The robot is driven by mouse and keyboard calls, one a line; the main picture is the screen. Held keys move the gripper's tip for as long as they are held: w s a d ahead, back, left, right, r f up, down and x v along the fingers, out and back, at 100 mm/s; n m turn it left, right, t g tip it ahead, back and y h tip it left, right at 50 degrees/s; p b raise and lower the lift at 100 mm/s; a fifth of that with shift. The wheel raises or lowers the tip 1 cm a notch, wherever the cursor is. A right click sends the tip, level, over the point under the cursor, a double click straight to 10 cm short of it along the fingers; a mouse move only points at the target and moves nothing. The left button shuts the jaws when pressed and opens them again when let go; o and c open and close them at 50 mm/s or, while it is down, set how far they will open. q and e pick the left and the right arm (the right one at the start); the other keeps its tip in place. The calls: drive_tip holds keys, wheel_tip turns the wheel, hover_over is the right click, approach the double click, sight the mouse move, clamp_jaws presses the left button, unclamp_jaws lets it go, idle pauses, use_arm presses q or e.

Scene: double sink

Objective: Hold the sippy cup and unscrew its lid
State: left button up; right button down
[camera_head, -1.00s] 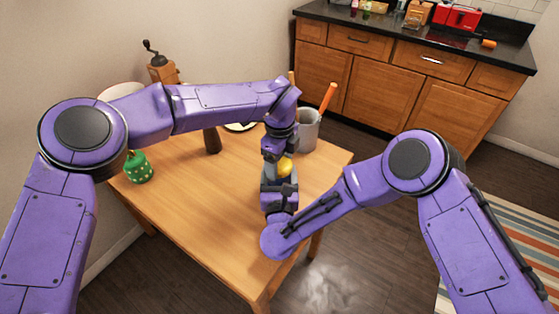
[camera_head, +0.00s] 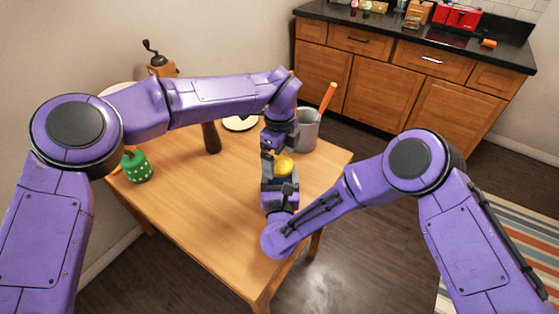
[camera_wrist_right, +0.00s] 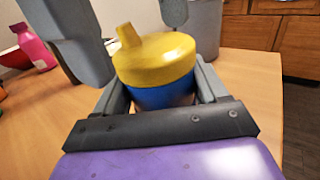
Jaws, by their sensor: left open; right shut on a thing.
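The sippy cup has a yellow lid with a spout (camera_wrist_right: 158,58) and a blue body (camera_wrist_right: 163,95). The lid is seated on the body. It also shows in the head view (camera_head: 285,165), over the table. My right gripper (camera_head: 281,184) is shut on the blue body, with one finger on each side. My left gripper (camera_head: 273,154) is open, pointing down just above and beside the lid. In the right wrist view its grey fingers stand apart to the left of and behind the lid. Whether either finger touches the lid is hard to tell.
The wooden table (camera_head: 190,210) is clear at the front left. A grey canister with utensils (camera_head: 308,132) stands behind the cup. A green dotted object (camera_head: 138,167), a pepper-mill-like dark object (camera_head: 211,137), a plate (camera_head: 240,125) and a coffee grinder (camera_head: 160,62) stand further left and back.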

sight(280, 163)
use_arm(q)
wheel_tip(280, 163, up, 3)
drive_tip(key=shift+f, duration=0.15)
drive_tip(key=shift+c, duration=0.4)
use_arm(e)
drive_tip(key=shift+s+f, duration=0.15)
drive_tip(key=shift+f, duration=0.1)
use_arm(q)
drive_tip(key=shift+w+d+r, duration=0.1)
drive_tip(key=shift+d+r, duration=0.05)
drive_tip(key=shift+r, duration=0.25)
drive_tip(key=m, duration=0.2)
drive_tip(key=r+m, duration=0.1)
drive_tip(key=m, duration=0.1)
drive_tip(key=shift+m, duration=0.3)
drive_tip(key=m, duration=0.5)
drive_tip(key=shift+r+m, duration=0.3)
drive_tip(key=shift+r, duration=0.05)
use_arm(e)
drive_tip(key=shift+a, duration=0.1)
use_arm(q)
drive_tip(key=m, duration=0.3)
drive_tip(key=shift+r, duration=0.15)
drive_tip(key=m, duration=0.5)
drive_tip(key=shift+r, duration=0.1)
drive_tip(key=m, duration=0.4)
drive_tip(key=shift+m, duration=0.4)
drive_tip(key=shift+f, duration=0.25)
wheel_tip(280, 163, down, 8)
drive_tip(key=shift+r, duration=0.25)
